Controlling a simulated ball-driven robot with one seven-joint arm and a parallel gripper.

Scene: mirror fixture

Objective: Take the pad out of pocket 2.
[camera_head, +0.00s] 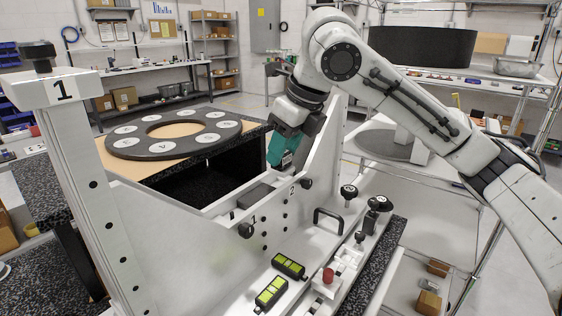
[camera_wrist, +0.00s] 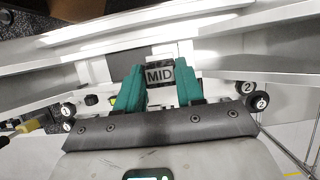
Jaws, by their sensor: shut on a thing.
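My gripper (camera_head: 283,152) has teal fingers and points down above the white fixture (camera_head: 175,235), near the label 2 of pocket 2 (camera_head: 292,191).
A dark block (camera_head: 256,195) lies in the fixture left of pocket 2. Black knobs (camera_head: 348,192) and a handle (camera_head: 329,217) stick out in front. Behind is a table with a dark ring (camera_head: 125,152) of white discs.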

